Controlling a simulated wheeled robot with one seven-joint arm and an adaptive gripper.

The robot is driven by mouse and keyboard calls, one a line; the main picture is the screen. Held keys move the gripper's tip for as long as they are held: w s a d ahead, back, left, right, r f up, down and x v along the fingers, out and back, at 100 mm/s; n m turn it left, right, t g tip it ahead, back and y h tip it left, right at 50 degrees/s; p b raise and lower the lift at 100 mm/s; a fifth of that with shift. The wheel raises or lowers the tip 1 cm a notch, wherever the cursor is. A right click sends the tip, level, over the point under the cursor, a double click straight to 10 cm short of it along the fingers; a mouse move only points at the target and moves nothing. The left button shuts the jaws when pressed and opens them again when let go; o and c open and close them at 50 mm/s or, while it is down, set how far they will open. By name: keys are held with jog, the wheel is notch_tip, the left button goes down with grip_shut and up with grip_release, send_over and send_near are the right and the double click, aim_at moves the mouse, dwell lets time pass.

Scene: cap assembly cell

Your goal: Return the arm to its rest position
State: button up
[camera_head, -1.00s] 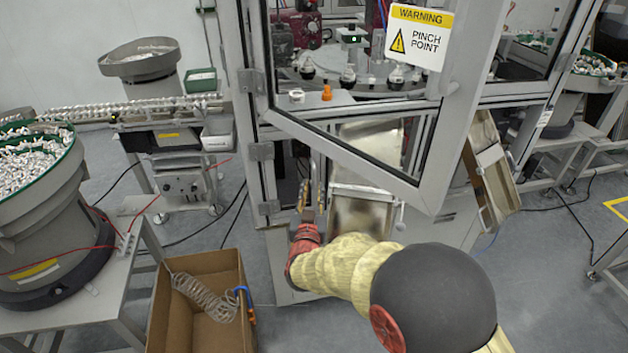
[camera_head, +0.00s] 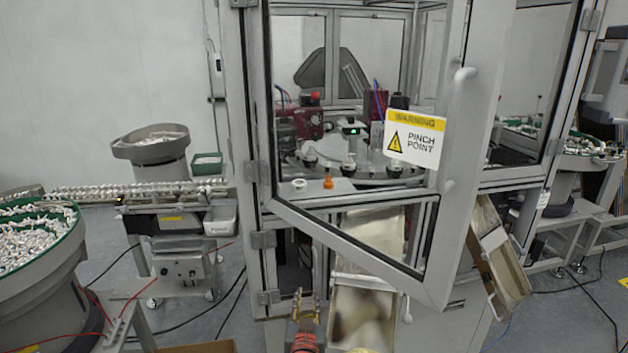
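My gripper (camera_head: 306,304) is low in the head view, left of the metal chute (camera_head: 362,318) under the machine. Its two fingers point up and look apart, with nothing seen between them. Most of my arm is below the picture's lower edge. The assembly machine (camera_head: 262,240) stands in front of me. Its framed door (camera_head: 462,165), with a yellow and white warning sign (camera_head: 416,138), hangs open at an angle.
A bowl feeder (camera_head: 50,290) full of white parts stands at the left. A smaller feeder (camera_head: 152,150) and a track (camera_head: 130,192) are behind it. A tilted chute (camera_head: 498,255) is at the right. A cardboard box (camera_head: 205,347) barely shows at the bottom.

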jog(key=s+a+f+n+g+y, duration=0.2)
jog(key=s+a+f+g, duration=0.2)
jog(key=f, duration=0.4)
jog(key=s+n+g+y, duration=0.1)
jog(key=s+g+y, duration=0.1)
jog(key=s+g, duration=0.5)
jog(key=s+d+r+g+h, duration=0.1)
jog(key=s+d+r, duration=0.3)
jog(key=s+d, duration=0.3)
jog(key=s+d+r+g+h+p, duration=0.1)
jog(key=s+d+r, duration=0.35)
jog(key=s, duration=0.35)
jog(key=s+d+r+g+h, duration=0.1)
jog(key=s+d+r, duration=0.3)
jog(key=s+d, duration=0.3)
jog(key=s+d+r+m+t+h, duration=0.1)
jog(key=s+d+r+m+t, duration=0.1)
jog(key=d+r, duration=0.4)
notch_tip(320, 180, up, 3)
jog(key=shift+s+d+r+t+p, duration=0.15)
jog(key=shift+s+d+t+p, duration=0.15)
jog(key=shift+s+t, duration=0.35)
jog(key=c, duration=0.3)
